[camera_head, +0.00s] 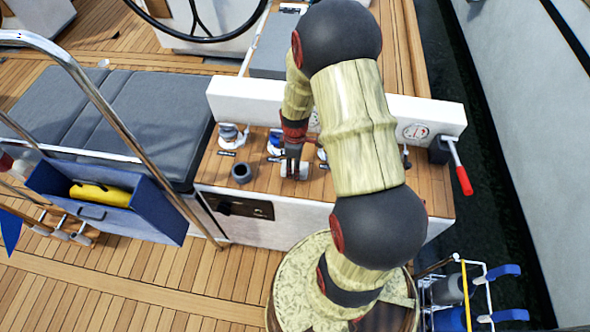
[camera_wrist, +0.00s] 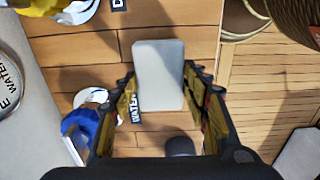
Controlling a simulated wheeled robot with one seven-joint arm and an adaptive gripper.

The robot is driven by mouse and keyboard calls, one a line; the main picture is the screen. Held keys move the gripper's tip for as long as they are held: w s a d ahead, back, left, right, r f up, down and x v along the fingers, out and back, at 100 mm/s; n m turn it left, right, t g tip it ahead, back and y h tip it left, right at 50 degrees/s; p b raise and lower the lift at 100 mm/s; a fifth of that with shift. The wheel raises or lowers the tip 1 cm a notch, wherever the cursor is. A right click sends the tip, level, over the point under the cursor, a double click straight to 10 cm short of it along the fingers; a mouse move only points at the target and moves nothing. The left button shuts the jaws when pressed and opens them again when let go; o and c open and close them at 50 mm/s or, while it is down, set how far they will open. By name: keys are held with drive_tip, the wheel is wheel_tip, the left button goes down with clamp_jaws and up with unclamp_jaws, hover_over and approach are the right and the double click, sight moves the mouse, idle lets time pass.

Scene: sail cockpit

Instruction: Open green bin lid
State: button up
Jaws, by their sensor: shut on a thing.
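My gripper (camera_head: 292,167) is low over the wooden top of the cockpit console (camera_head: 215,165). In the wrist view, its fingers (camera_wrist: 158,92) are on both sides of a pale grey block with rounded corners (camera_wrist: 159,65) and are closed on it. The block's white lower part (camera_head: 291,172) shows under the fingers in the head view. I cannot make out a green bin lid in either view.
A dark cup (camera_head: 241,172) and a white fitting (camera_head: 231,134) stand left of my gripper. A blue-handled valve (camera_wrist: 80,130) is close to the left finger. A red-handled lever (camera_head: 461,172) is at right. A blue box (camera_head: 150,205) holds something yellow.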

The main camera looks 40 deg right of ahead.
drive_tip(key=shift+s+f, duration=0.1)
drive_tip(key=shift+f, duration=0.9)
drive_tip(key=shift+f+b, duration=0.2)
drive_tip(key=shift+b, duration=0.1)
drive_tip(key=o, duration=1.1)
drive_tip(key=shift+r, duration=0.1)
